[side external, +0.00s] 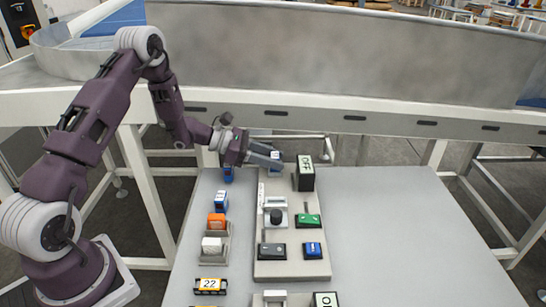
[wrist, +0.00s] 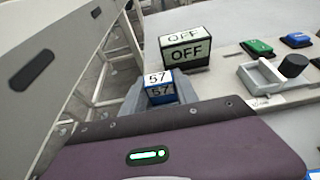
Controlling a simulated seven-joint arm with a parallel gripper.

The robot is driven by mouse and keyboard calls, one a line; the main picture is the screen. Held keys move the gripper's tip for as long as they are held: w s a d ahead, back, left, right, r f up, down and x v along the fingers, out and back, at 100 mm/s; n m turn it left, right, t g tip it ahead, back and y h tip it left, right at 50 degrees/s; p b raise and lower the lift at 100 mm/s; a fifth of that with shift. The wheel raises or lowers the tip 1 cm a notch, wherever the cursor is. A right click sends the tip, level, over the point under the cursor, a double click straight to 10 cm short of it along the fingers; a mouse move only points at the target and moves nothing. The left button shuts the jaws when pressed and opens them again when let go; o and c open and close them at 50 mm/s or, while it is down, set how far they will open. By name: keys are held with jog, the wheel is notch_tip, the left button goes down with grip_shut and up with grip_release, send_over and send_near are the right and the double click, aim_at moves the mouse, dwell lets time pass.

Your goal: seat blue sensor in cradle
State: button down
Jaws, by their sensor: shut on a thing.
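A blue block with a white top marked 57 (wrist: 158,96) sits between the fingers of my gripper (wrist: 162,88) in the wrist view. In the side view my gripper (side external: 277,160) is shut on this block (side external: 275,155) near the back edge of the table, left of the OFF display. A white open frame (wrist: 262,86), which looks like the cradle, is beside a black knob on the beige panel. It also shows in the side view (side external: 266,202) and looks empty. The lower part of the held block is hidden by the fingers.
An OFF display (wrist: 185,49) stands close beyond the held block. The panel (side external: 292,271) bears a green switch (side external: 307,220) and a blue switch (side external: 313,249). The table's right is clear.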

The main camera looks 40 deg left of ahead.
jog(key=shift+f, duration=0.2)
jog(key=c, duration=0.5)
grip_release()
jog(key=shift+r, duration=3.55)
